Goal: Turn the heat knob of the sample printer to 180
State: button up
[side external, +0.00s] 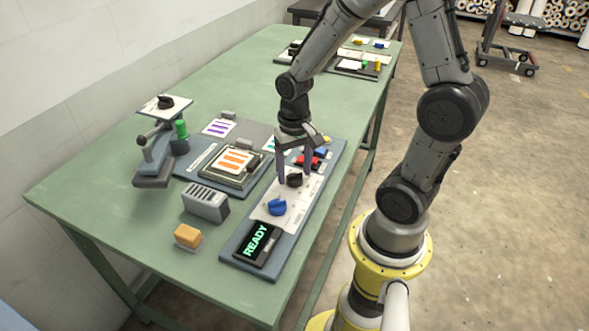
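The long grey control panel (236,257) lies along the right side of the green table. It has a light label plate with a black knob (295,181) and, nearer the camera, a blue knob (277,207). At its near end a display (257,245) reads READY in green. The knob markings are too small to read, so I cannot tell which knob is heat. My gripper (294,176) points down over the black knob, with its fingers apart, one on each side of it. I cannot tell whether either finger touches the knob.
Red (308,161) and blue controls sit just beyond my gripper. Left of the panel are a framed orange-striped print (236,161), a slotted grey block (205,202), an orange block (188,236) and a small lever press (153,160). The near left table top is clear.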

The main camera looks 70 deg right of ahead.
aim_at(294, 175)
jog(key=shift+o, duration=0.4)
notch_tip(294, 175, up, 14)
dwell(0.4)
jog(key=shift+f, duration=0.1)
jog(key=s+a+r+n+t, duration=0.3)
jog(key=s+a+n+t, duration=0.2)
jog(key=s+a+n, duration=0.2)
jog(key=shift+s+a+r+n+t, duration=0.15)
jog(key=shift+s+a+n+t, duration=0.15)
jog(key=shift+s+n, duration=0.35)
